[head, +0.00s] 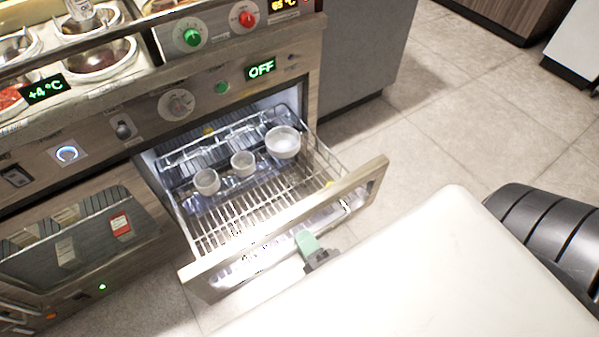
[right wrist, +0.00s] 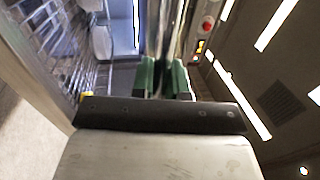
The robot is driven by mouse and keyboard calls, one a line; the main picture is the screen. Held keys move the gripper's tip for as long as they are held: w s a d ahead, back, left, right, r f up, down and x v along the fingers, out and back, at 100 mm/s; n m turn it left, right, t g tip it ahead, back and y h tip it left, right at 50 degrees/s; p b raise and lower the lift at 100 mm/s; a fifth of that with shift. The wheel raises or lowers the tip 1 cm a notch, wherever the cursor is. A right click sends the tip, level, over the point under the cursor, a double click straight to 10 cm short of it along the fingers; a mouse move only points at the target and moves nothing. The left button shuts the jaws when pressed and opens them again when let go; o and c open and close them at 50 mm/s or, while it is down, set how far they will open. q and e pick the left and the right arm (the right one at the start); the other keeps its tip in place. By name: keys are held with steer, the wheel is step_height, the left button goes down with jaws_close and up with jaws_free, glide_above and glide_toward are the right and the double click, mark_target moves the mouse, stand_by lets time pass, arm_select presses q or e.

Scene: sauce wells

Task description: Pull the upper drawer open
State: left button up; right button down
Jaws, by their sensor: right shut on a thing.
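The upper drawer (head: 283,225) stands pulled out from the cabinet, below the panel with the green OFF display. Its wire rack is exposed. Inside, toward the back, stand three small white bowls (head: 207,181), (head: 243,163), (head: 283,142). My right gripper (head: 308,243) is at the outer side of the drawer front, shut on the drawer's handle (head: 345,207). In the right wrist view the green fingertips (right wrist: 164,78) close on the handle bar, and the open drawer lies to the left. My left gripper is not in view.
A glass-fronted compartment (head: 80,235) with small packets is at the lower left. Sauce wells (head: 95,58) sit in the counter above, with knobs (head: 176,104) on the front panel. Open tiled floor (head: 450,130) lies to the right of the drawer.

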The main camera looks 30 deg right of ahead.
steer(key=c, duration=1.1)
jaws_free()
steer(key=shift+c, duration=0.2)
steer(key=s+f, duration=0.2)
steer(key=s, duration=0.8)
steer(key=shift+s+d, duration=0.2)
steer(key=shift+s, duration=0.15)
